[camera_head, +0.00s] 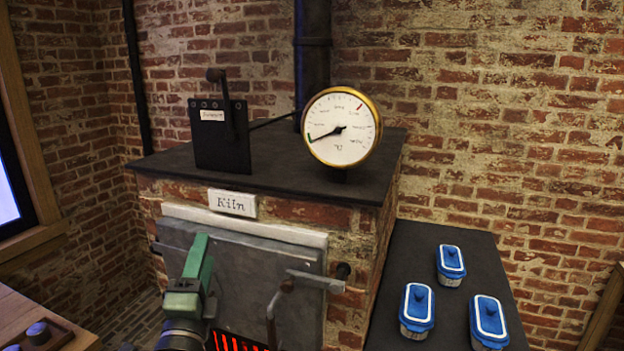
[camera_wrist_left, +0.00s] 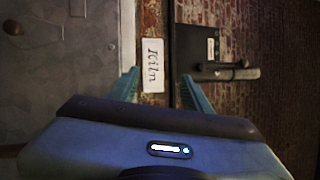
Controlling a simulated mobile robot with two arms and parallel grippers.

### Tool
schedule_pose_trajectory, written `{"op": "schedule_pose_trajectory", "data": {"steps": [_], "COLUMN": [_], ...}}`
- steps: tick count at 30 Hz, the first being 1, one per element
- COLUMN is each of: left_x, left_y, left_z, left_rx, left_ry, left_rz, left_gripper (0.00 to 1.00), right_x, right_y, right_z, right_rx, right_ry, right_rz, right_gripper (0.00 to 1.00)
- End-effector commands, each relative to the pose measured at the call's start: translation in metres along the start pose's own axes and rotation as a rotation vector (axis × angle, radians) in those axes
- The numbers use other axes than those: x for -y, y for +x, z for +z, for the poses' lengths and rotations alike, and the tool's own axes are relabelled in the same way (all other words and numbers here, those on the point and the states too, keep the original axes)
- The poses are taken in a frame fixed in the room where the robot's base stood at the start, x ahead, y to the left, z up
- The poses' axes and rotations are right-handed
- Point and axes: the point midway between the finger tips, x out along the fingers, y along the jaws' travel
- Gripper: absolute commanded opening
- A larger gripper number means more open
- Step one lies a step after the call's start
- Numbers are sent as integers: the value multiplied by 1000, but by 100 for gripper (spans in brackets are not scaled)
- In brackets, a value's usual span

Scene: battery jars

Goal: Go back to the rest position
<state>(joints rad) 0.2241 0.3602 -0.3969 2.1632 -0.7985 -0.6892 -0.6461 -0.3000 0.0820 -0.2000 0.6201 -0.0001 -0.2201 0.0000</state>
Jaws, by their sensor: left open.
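My left gripper (camera_head: 202,245) is in front of the upper left part of the grey kiln door (camera_head: 255,275), pointing toward the kiln. It also shows in the left wrist view (camera_wrist_left: 160,82), where its two green fingers are apart with nothing between them. The Kiln label (camera_head: 232,203) lies beyond the fingers and shows between them in the left wrist view (camera_wrist_left: 153,65). My right gripper is not in view.
The brick kiln has a dark top (camera_head: 270,170) with a lever box (camera_head: 222,135) and round gauge (camera_head: 341,128). A latch handle (camera_head: 315,281) crosses the door; red glows below it. Blue-lidded jars (camera_head: 451,262) stand on the dark side table (camera_head: 390,280).

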Motion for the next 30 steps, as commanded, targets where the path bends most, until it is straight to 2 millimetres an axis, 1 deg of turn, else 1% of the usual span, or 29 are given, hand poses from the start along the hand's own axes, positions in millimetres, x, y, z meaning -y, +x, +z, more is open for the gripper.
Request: {"op": "schedule_pose_trajectory", "data": {"steps": [1,2,3,5,6,8,9,11,12,14,15,17,18,22,24,26,27,30], "left_x": [-35,-54,-79,-114,-136,-165,-182,-204,-214,-226,-232,-238,-241,-246,-246,-244,-243,-273], "left_y": [-20,-31,-48,-78,-99,-135,-160,-196,-220,-250,-269,-295,-311,-358,-382,-402,-415,-415], "left_z": [10,15,21,28,32,35,36,35,34,33,31,29,27,22,18,16,14,10], "left_rx": [47,78,122,195,246,327,384,467,520,592,636,697,736,854,915,967,1002,1008], "left_ry": [-124,-197,-289,-418,-498,-611,-680,-771,-822,-886,-920,-964,-990,-1057,-1086,-1109,-1122,-1113], "left_rz": [120,187,276,407,492,617,698,809,875,960,1011,1077,1119,1237,1295,1342,1376,1383], "left_gripper": [48,48,48,48,48,48,48,48,48,48,48,48,48,48,48,48,48,48], "right_x": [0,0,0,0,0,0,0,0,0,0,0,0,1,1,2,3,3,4], "right_y": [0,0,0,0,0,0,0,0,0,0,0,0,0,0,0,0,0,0], "right_z": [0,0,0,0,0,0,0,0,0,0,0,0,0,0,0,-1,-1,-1], "right_rx": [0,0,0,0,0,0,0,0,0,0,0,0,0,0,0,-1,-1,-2], "right_ry": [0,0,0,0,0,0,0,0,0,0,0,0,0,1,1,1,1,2], "right_rz": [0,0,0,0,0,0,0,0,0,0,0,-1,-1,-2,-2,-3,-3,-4], "right_gripper": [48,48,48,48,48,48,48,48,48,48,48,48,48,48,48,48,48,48]}}
